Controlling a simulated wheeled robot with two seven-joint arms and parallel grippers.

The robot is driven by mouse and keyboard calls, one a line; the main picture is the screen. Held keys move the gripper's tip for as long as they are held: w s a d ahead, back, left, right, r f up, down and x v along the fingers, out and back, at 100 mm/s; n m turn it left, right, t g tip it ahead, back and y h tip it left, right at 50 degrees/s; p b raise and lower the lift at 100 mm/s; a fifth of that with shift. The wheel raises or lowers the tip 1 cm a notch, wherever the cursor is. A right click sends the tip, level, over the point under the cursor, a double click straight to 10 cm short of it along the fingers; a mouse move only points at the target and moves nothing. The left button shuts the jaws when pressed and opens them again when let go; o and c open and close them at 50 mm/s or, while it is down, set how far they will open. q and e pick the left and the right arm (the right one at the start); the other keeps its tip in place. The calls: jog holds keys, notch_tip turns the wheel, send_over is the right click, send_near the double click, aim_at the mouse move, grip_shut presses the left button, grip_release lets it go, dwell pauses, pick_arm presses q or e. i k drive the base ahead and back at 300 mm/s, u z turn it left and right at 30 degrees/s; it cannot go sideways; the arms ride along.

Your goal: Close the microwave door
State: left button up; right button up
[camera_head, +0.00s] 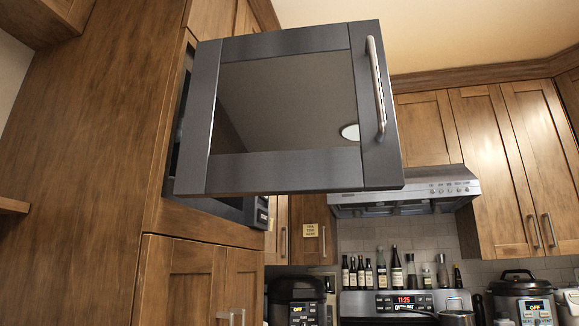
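The microwave door (287,171) stands open in the upper middle of the head view. It is a dark grey frame around a reflective glass pane, with a curved silver handle (377,88) near its right edge. The microwave body (237,208) is set into a tall wooden cabinet and is mostly hidden behind the door. The door's left edge is by the cabinet and its handle side sticks out into the room. Neither of my grippers is in view.
Wooden cabinet doors (192,283) lie below the microwave. A range hood (405,190) and wall cabinets (500,150) are behind. Several bottles (396,270) stand above the stove (400,303). Cookers (296,298) stand low on both sides of it. The space right of the door looks clear.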

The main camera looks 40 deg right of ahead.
aim_at(306, 110)
jog(key=z, duration=1.45)
jog(key=k, duration=0.1)
jog(key=u, duration=1.7)
jog(key=i, duration=0.25)
jog(key=z, duration=1.55)
